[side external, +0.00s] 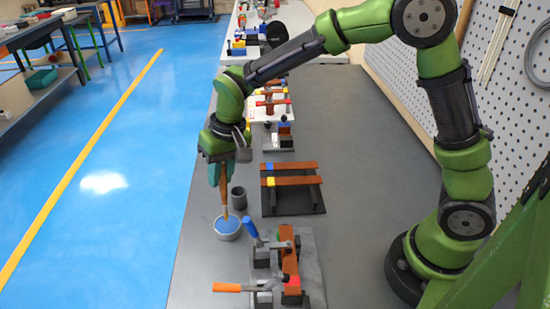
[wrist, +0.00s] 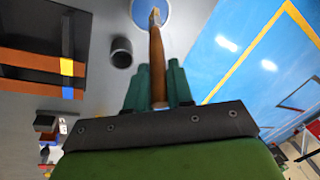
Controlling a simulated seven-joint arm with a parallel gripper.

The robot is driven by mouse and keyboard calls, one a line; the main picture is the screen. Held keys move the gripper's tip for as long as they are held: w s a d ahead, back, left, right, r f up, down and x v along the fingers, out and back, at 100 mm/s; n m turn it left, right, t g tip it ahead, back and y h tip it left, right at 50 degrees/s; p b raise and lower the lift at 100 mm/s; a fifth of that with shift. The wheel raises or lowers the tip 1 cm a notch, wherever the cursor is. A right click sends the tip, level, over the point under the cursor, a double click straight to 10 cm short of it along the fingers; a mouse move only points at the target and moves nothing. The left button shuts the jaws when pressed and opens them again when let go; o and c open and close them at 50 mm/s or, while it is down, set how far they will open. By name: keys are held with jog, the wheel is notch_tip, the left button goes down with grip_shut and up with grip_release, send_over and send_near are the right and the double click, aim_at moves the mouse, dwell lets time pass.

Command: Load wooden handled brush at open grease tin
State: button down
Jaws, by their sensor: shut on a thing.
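My gripper (side external: 221,173) is shut on the wooden handled brush (side external: 225,197), which hangs down nearly upright below it. In the wrist view the brush (wrist: 157,60) runs away from between my teal fingers (wrist: 158,88) toward the tin. The open grease tin (side external: 228,232), a pale round tin with blue grease inside, stands on the grey bench near its left edge. The brush's tip is over or in the tin's opening. I cannot tell whether it touches the grease. The tin (wrist: 170,12) is cut off at the top of the wrist view.
A dark cup (side external: 238,198) stands close behind the tin. A dark rack with copper-coloured bars (side external: 290,181) lies to its right. A bending fixture with blue and orange handles (side external: 279,262) is in front. The bench's left edge is close to the tin.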

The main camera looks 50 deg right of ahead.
jog(key=shift+w+a+v, duration=0.1)
jog(key=shift+a+v, duration=0.05)
jog(key=shift+v, duration=0.65)
jog(key=shift+w+a+v, duration=0.1)
jog(key=shift+v, duration=0.65)
jog(key=shift+w+a+v, duration=0.1)
jog(key=shift+a+v, duration=0.05)
jog(key=shift+v, duration=0.65)
jog(key=shift+r, duration=0.1)
